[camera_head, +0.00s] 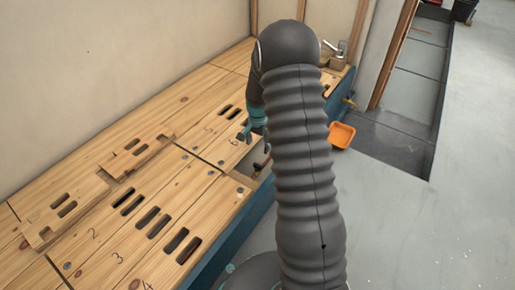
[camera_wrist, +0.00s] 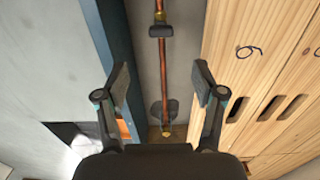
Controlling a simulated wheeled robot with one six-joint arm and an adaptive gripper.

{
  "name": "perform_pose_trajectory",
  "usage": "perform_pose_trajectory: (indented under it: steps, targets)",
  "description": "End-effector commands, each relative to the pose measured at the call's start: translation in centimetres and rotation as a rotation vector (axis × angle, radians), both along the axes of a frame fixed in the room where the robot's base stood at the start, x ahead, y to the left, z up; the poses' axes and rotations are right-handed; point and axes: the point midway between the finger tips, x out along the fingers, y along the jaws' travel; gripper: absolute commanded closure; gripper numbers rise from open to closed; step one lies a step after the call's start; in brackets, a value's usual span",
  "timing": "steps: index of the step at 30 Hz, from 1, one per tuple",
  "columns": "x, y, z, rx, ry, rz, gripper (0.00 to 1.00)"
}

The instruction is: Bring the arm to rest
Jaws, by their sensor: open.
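My arm rises through the middle of the head view and bends over at the top. My gripper (camera_head: 245,134) hangs down beside the wooden panels, partly hidden by the arm. In the wrist view my gripper (camera_wrist: 161,78) has its two fingers wide apart with nothing between them. Behind the fingers a copper pipe (camera_wrist: 160,70) runs along a grey channel, with a dark clamp (camera_wrist: 161,31) on it and another dark fitting further down. The fingers look apart from the pipe; the exact distance cannot be told.
Numbered wooden panels (camera_head: 100,240) with slots cover the left side, and loose slotted boards (camera_head: 138,152) lie on them. A blue edge beam (camera_head: 232,238) borders them. An orange bin (camera_head: 341,135) stands on the floor. Open grey floor (camera_head: 430,220) lies to the right.

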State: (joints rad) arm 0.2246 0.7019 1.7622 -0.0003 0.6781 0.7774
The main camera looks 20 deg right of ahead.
Motion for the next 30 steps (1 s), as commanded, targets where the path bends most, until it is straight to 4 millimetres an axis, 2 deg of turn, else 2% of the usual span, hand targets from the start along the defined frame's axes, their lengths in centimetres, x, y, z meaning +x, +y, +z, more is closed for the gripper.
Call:
perform_pose_trajectory:
  steps: [14,19,20,23,25,30]
  targets:
    - [0.0,0.0,0.0,0.0,0.0,0.006,0.31]
    - [-0.3,0.1,0.0,0.004,0.014,0.095,0.31]
    - [-0.7,0.2,-0.2,0.008,0.025,0.122,0.31]
    - [-3.5,0.8,-1.3,0.032,0.092,0.226,0.31]
    - [-5.5,1.3,-0.3,0.047,0.119,0.302,0.31]
    - [-8.1,2.3,3.1,0.057,0.128,0.416,0.31]
